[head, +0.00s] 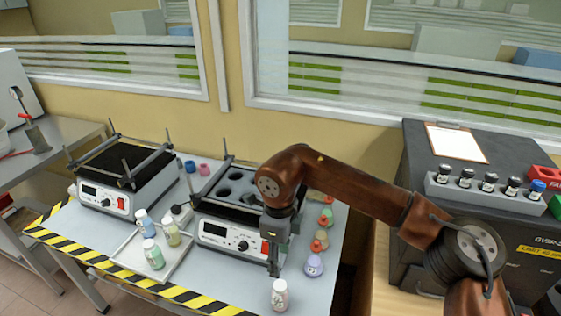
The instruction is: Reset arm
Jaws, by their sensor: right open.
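My right arm comes in from the lower right and reaches over the table in the head view. My right gripper (274,262) points down in front of the right-hand heater device (222,232). It is open, and I see nothing held in it. My left gripper is not in view.
A white tray (185,262) with several capped bottles stands left of the gripper. A second device (120,190) stands at the back left. Several small coloured items line the table's right side. A black cabinet (420,165) with a vial rack (488,190) stands at the right.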

